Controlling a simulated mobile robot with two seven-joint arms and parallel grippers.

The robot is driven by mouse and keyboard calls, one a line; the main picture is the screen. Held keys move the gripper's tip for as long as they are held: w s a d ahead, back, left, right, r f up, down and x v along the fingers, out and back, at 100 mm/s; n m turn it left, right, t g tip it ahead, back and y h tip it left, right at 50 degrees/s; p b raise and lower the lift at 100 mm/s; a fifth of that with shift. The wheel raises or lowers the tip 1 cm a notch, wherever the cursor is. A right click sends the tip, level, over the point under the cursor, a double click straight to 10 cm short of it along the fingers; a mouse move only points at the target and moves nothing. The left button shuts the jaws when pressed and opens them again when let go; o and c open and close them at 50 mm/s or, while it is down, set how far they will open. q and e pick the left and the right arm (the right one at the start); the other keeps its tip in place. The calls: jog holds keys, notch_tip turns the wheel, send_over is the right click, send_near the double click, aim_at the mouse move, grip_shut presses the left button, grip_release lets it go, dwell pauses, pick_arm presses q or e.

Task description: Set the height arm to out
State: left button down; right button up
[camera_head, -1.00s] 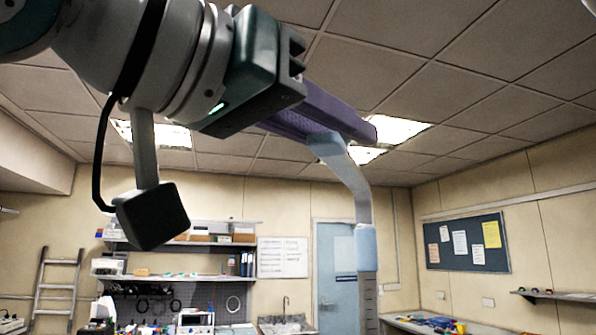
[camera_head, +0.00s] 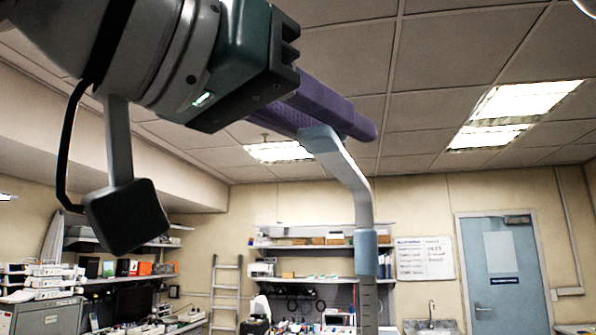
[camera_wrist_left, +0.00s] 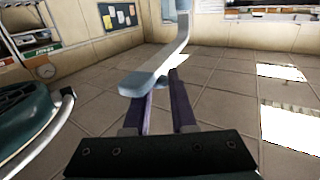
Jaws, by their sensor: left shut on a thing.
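The height arm (camera_head: 347,172) is a pale blue-grey bent bar in the head view. Its upper end meets my gripper's fingers, and it curves down to a blue sleeve (camera_head: 366,252) on a grey notched post (camera_head: 369,300). My left gripper (camera_head: 355,122) has a dark green body and long purple fingers, shut on the height arm's upper end. In the left wrist view, the height arm (camera_wrist_left: 167,62) ends in a flat, rounded pad at the purple fingers of my left gripper (camera_wrist_left: 160,95). The pad hides part of the fingers. The post's lower end is out of frame. My right gripper is not in view.
Behind are a shelf and workbench (camera_head: 300,277), a ladder (camera_head: 224,292), a blue door (camera_head: 503,270) and a grey cabinet (camera_head: 42,316) at lower left. The space around the height arm looks free below the ceiling.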

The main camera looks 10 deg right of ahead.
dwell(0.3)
pick_arm(q)
jog(key=c, duration=0.7)
grip_release()
jog(key=shift+d, duration=0.1)
jog(key=shift+c, duration=0.2)
